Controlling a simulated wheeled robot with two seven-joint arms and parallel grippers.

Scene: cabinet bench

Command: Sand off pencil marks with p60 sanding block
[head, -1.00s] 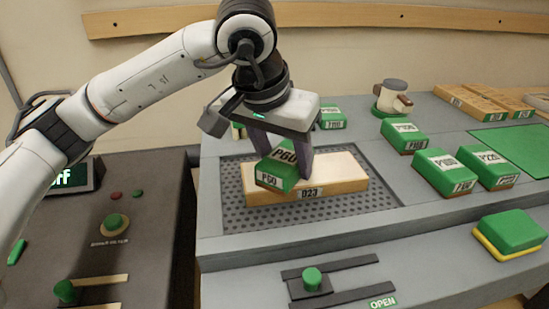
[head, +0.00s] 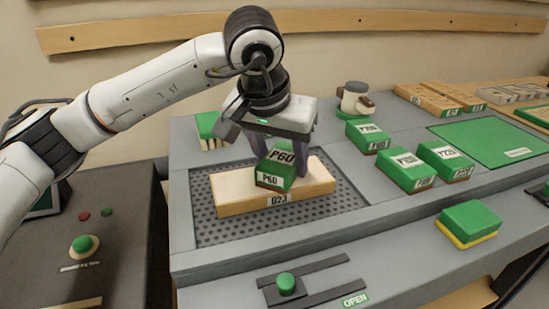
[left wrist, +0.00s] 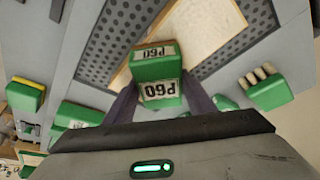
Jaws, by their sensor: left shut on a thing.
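The P60 sanding block (head: 276,168), green with white labels, is held between the fingers of my left gripper (head: 282,160). It is tilted and sits over the middle of the pale wooden board labelled 023 (head: 232,190); whether it touches the wood I cannot tell. In the left wrist view the block (left wrist: 156,78) sits between the fingers, with the board (left wrist: 205,28) beyond it. I make out no clear pencil marks on the visible wood; the part under the block and gripper is hidden. My right gripper is not in view.
The board lies on a perforated grey panel (head: 345,196). Other green blocks (head: 405,170) stand to the right, near a green mat (head: 490,140). A green-and-yellow block (head: 468,222) is at the front right. A slider with a green knob (head: 286,283) is in front.

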